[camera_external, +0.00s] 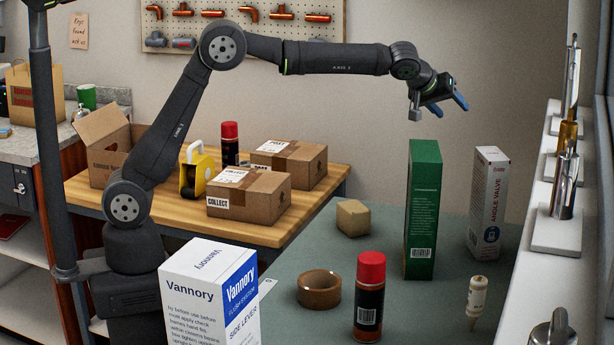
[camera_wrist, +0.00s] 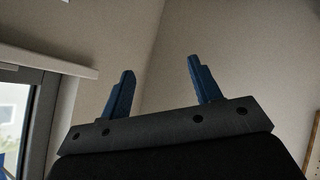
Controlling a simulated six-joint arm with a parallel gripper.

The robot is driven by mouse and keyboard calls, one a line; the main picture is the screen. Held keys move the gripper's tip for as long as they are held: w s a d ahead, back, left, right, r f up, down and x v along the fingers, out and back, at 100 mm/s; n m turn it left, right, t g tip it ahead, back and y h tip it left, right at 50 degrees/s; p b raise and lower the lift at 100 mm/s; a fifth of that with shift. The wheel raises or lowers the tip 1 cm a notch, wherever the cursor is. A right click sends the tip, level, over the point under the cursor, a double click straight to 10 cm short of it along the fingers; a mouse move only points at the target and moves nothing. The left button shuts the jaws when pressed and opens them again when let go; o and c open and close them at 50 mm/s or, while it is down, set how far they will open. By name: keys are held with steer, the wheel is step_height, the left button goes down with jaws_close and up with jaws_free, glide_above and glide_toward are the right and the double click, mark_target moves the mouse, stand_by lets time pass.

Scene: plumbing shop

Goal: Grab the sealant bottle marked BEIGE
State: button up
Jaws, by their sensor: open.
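My gripper (camera_external: 458,97) is raised high above the back of the table, above the green box and far from the bottle. Its two blue fingers are apart with nothing between them. The wrist view shows the same open fingers of my gripper (camera_wrist: 160,80) against bare walls, with no bottle in sight.
A red-capped can (camera_external: 369,298), a brown ring (camera_external: 319,289), a tall green box (camera_external: 422,210), an angle valve box (camera_external: 487,203) and a tan block (camera_external: 352,218) share the table (camera_external: 300,245). A Vannory box (camera_external: 210,300) stands front left. A ledge with taps (camera_external: 560,232) borders the right.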

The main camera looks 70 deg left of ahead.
steer(key=s+d+m+t+h, duration=0.1)
steer(key=s+d+m+h, duration=0.1)
steer(key=s+d+m, duration=0.3)
steer(key=s+d+r+m+t+h, duration=0.1)
steer(key=d+m+h, duration=0.15)
steer(key=d, duration=0.45)
steer(key=s+d+m+t+h, duration=0.1)
steer(key=s+d+m+h, duration=0.1)
steer(key=s+d+m, duration=0.3)
steer(key=s+d+f+m+g+h, duration=0.25)
steer(key=s+d+m+h, duration=0.35)
steer(key=s+d+m, duration=0.35)
steer(key=n+g+h, duration=0.1)
steer(key=g, duration=0.3)
glide_toward(472, 283)
steer(key=w+d+f, duration=0.1)
steer(key=w+f, duration=0.2)
steer(key=shift+d+r+x, duration=0.1)
steer(key=shift+r+x, duration=0.05)
steer(key=shift+x, duration=1.5)
steer(key=shift+d+r+x, duration=0.15)
steer(key=shift+x, duration=1.45)
steer(key=shift+s, duration=0.2)
steer(key=c, duration=1.1)
